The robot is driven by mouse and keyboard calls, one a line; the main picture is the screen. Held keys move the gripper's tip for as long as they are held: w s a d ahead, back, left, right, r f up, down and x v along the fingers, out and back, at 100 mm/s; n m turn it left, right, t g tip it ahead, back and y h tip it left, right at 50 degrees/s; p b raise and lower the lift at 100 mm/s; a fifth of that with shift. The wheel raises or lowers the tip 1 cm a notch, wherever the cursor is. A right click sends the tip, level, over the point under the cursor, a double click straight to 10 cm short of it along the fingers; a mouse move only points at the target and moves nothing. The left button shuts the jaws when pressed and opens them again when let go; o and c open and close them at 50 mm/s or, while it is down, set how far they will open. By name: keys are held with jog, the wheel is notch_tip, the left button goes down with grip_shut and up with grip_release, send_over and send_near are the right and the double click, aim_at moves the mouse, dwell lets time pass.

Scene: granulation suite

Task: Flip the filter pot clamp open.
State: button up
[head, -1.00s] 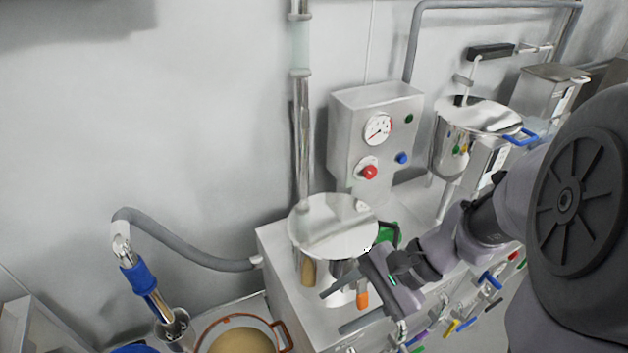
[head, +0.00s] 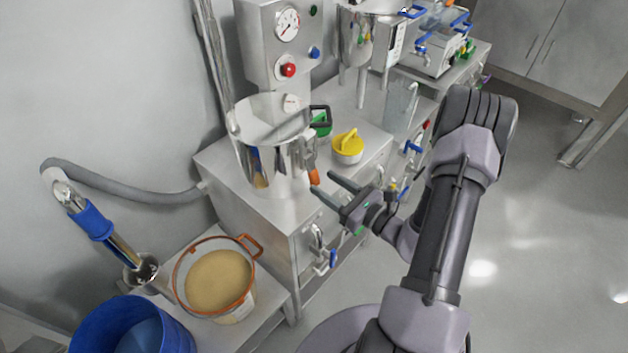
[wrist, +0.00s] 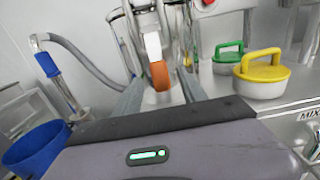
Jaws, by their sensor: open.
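The filter pot (head: 262,165) is a shiny steel pot on the steel bench, with a dark handle at its right. Its clamp (head: 313,176) hangs on the pot's front right side and has an orange tip. In the wrist view the clamp (wrist: 160,75) shows a pale lever above the orange end. My gripper (head: 322,182) is open just right of the clamp. In the wrist view the orange end appears between the two spread fingers of my gripper (wrist: 159,86). Whether a finger touches it I cannot tell.
A yellow-lidded tub (head: 347,148) and a green-handled lid (head: 321,124) stand right of the pot. A control box (head: 275,45) with a gauge is behind. A bowl of powder (head: 219,279) and a blue bin (head: 135,332) are at front left. Open floor lies right.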

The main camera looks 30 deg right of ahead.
aim_at(316, 178)
jog(key=x, duration=0.4)
jog(key=shift+w+a+b, duration=0.15)
jog(key=shift+w+b, duration=0.15)
jog(key=shift+w, duration=0.05)
grip_shut()
dwell(1.1)
